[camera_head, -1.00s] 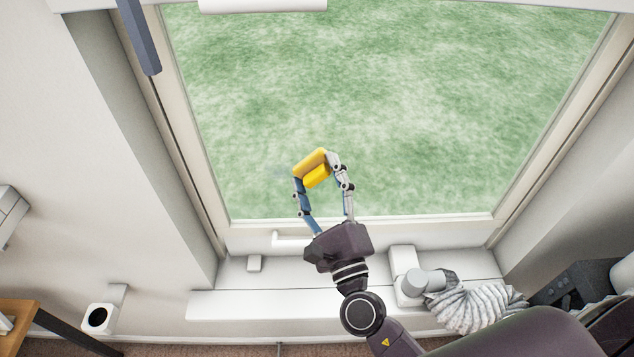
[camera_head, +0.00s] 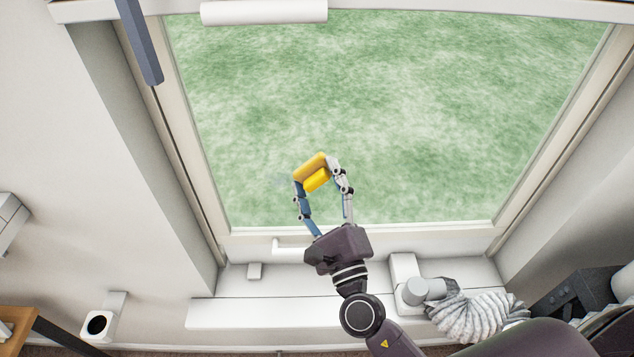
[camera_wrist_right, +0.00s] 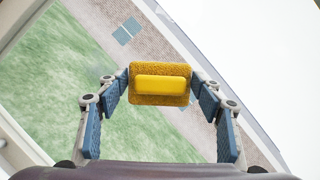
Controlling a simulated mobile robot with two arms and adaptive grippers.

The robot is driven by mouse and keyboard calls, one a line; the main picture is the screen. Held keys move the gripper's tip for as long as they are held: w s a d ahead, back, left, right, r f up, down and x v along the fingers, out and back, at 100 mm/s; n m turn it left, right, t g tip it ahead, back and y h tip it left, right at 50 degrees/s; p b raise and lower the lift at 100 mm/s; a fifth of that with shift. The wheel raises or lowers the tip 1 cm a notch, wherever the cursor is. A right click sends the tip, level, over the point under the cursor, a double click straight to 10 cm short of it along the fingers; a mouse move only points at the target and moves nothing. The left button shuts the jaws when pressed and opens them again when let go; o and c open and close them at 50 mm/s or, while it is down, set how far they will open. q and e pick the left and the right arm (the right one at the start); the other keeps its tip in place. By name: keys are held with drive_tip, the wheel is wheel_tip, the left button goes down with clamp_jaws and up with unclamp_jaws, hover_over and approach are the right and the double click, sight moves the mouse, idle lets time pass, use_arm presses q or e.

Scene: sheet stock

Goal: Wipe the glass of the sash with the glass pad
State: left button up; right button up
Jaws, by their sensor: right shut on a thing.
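The sash (camera_head: 209,190) is a pale frame around a large glass pane (camera_head: 430,110), with green ground showing through it. My right gripper (camera_head: 318,177) is shut on the yellow glass pad (camera_head: 311,165) by its brighter yellow grip. It holds the pad in front of the lower left part of the glass. In the right wrist view, the pad (camera_wrist_right: 159,98) sits between the two fingers. I cannot tell whether the pad touches the glass. A faint greyish smudge (camera_head: 281,181) shows left of the pad. My left gripper is not in view.
A white handle (camera_head: 289,247) is on the lower sash rail. A dark box (camera_head: 575,292) stands at right, a wooden table edge (camera_head: 20,318) at lower left.

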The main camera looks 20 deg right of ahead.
drive_tip(key=shift+w+d, duration=0.2)
drive_tip(key=shift+w, duration=0.3)
drive_tip(key=shift+w+d, duration=0.15)
drive_tip(key=shift+w, duration=0.35)
drive_tip(key=shift+s+d+f+b, duration=0.3)
drive_tip(key=shift+d+f+b, duration=0.25)
drive_tip(key=shift+d+f, duration=0.15)
drive_tip(key=shift+s+d+f+b, duration=0.3)
drive_tip(key=shift+d+f+b, duration=0.3)
drive_tip(key=shift+d+b, duration=0.35)
drive_tip(key=shift+s+d+f+b, duration=0.3)
drive_tip(key=shift+d+f+b, duration=0.35)
drive_tip(key=shift+d, duration=0.5)
drive_tip(key=shift+s+d+f+b, duration=0.3)
drive_tip(key=shift+d+f+b, duration=0.4)
drive_tip(key=shift+d, duration=0.35)
drive_tip(key=shift+s+d+b, duration=0.1)
drive_tip(key=shift+d+b, duration=0.2)
drive_tip(key=shift+d, duration=0.15)
drive_tip(key=shift+r, duration=0.1)
wheel_tip(320, 180, up, 5)
drive_tip(key=p, duration=0.5)
drive_tip(key=shift+r, duration=0.15)
